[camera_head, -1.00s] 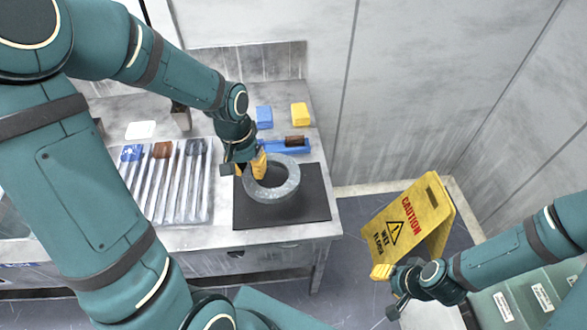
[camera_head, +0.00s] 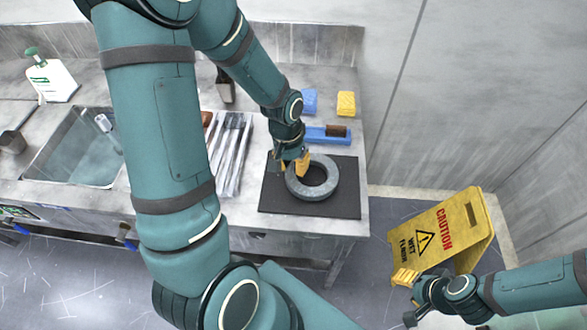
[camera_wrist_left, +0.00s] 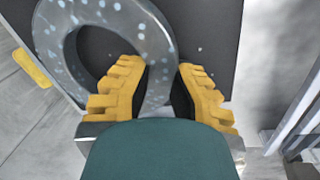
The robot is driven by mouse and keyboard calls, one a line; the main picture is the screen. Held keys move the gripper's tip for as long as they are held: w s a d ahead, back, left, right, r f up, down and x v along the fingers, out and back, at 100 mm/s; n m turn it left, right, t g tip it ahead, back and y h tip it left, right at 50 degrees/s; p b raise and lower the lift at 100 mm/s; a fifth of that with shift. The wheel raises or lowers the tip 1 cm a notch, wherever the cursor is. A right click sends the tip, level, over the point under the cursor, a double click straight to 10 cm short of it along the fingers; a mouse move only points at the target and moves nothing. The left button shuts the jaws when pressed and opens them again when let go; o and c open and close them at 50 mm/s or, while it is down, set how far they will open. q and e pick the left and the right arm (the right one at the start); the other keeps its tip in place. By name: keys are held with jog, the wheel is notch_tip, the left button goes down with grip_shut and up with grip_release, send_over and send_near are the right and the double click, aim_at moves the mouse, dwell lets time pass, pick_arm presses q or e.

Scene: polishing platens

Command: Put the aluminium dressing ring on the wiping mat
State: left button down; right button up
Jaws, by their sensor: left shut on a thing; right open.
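The grey speckled dressing ring (camera_head: 313,194) is over the black wiping mat (camera_head: 345,207), inside its edges and looking roughly flat. I cannot tell whether it touches the mat. My left gripper (camera_head: 294,168) is shut on the ring's left wall. In the left wrist view the ring (camera_wrist_left: 58,28) passes between the yellow fingers of the left gripper (camera_wrist_left: 158,90), with the dark mat (camera_wrist_left: 208,30) beneath. My right gripper (camera_head: 405,294) is open and empty, low at the right, in front of the wet-floor sign.
A blue sponge (camera_head: 309,100), a yellow sponge (camera_head: 346,103) and a blue tray (camera_head: 326,135) stand behind the mat. Several long tools (camera_head: 232,150) lie to its left, then a sink (camera_head: 80,150). The yellow wet-floor sign (camera_head: 440,235) stands on the floor at right.

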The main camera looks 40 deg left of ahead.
pick_arm(q)
jog(key=shift+w+f, duration=0.1)
jog(key=shift+f, duration=0.7)
jog(key=shift+r, duration=0.1)
jog(key=c, duration=1)
grip_release()
jog(key=r+p, duration=0.1)
jog(key=r, duration=0.3)
jog(key=a+r, duration=0.1)
jog(key=r, duration=0.3)
jog(key=r+p, duration=0.1)
jog(key=r, duration=0.2)
jog(key=shift+s+a+r+p, duration=0.2)
jog(key=shift+a+r+p, duration=0.1)
jog(key=shift+r, duration=0.1)
jog(key=shift+r, duration=0.1)
